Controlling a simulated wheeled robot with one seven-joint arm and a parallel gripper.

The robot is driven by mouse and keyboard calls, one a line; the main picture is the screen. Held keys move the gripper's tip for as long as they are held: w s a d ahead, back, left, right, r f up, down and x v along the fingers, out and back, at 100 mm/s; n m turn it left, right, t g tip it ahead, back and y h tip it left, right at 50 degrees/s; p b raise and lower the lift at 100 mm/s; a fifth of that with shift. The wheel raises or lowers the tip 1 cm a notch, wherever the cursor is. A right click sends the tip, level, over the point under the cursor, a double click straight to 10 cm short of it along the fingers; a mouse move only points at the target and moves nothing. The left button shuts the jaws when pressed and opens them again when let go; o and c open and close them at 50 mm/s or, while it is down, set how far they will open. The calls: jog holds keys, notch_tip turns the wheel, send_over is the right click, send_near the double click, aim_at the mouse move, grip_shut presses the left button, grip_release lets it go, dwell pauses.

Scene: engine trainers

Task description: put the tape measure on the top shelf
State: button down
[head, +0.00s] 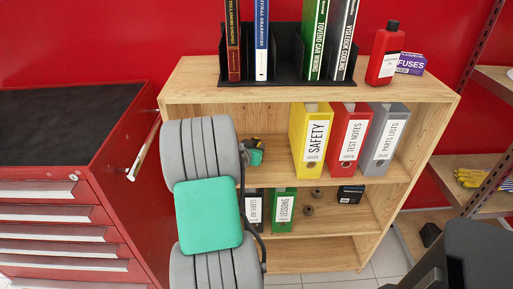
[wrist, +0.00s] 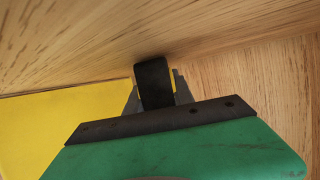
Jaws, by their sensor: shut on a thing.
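The wooden shelf unit has a top board (head: 195,84), a shelf with binders below it (head: 345,172), and lower shelves. My gripper (head: 250,144) is inside the upper compartment, left of the yellow binder and under the top board. It is shut on a small yellow and black thing, apparently the tape measure (head: 257,142), mostly hidden by the gripper. I cannot tell whether the tape measure touches the shelf.
Yellow (head: 311,140), red (head: 348,142) and grey (head: 385,138) binders stand right of my gripper. The top board bears a black book rack (head: 287,60), a red bottle (head: 384,54) and a purple fuses box (head: 411,63). A red tool cabinet (head: 130,130) stands left.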

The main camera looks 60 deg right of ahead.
jog(key=c, duration=1.5)
grip_release()
jog(key=shift+f, duration=0.1)
jog(key=shift+c, duration=0.2)
jog(key=o, duration=0.5)
jog(key=shift+c, duration=0.2)
jog(key=shift+r, duration=0.35)
jog(key=v, duration=1.2)
jog(key=shift+s+f+p, duration=0.1)
jog(key=shift+p, duration=0.2)
jog(key=shift+a, duration=0.1)
